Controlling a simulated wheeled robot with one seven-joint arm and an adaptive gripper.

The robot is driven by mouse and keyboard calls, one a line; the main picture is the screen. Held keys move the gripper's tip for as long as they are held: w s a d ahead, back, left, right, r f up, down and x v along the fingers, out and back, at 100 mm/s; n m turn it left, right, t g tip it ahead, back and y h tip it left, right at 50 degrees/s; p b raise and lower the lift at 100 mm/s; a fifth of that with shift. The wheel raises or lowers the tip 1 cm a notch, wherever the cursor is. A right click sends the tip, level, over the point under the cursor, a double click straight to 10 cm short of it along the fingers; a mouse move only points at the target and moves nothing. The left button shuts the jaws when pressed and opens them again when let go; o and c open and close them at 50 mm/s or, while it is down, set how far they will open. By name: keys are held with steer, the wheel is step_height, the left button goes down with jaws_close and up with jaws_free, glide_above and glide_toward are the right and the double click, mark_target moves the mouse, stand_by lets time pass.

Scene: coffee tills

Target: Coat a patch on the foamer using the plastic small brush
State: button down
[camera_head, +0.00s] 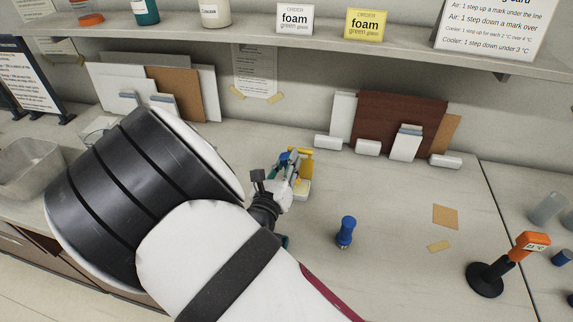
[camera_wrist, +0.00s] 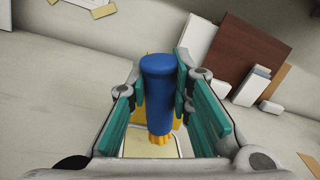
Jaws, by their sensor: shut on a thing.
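My gripper (camera_wrist: 160,90) has its teal pads on both sides of a thick blue handle with yellow at its lower end, which looks like the plastic small brush (camera_wrist: 158,92). In the head view my gripper (camera_head: 286,178) is over the counter and largely hides what it holds. A yellow thing (camera_head: 307,160) with a pale base stands right behind my gripper; its edges also show behind the handle in the wrist view. A short blue upright thing (camera_head: 346,231) stands on the counter to the right of my gripper. I cannot tell which of these is the foamer, nor whether the brush touches anything.
Boards (camera_head: 400,118) and white blocks lean along the wall. An orange-headed device on a black stand (camera_head: 488,278) is at the right. Tan pieces (camera_head: 446,216) lie flat nearby. A grey basin (camera_head: 30,163) is at the left. A shelf (camera_head: 330,45) overhangs the back. The middle front counter is clear.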

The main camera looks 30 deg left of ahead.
steer(key=shift+r+p, duration=1.2)
steer(key=shift+r, duration=1.55)
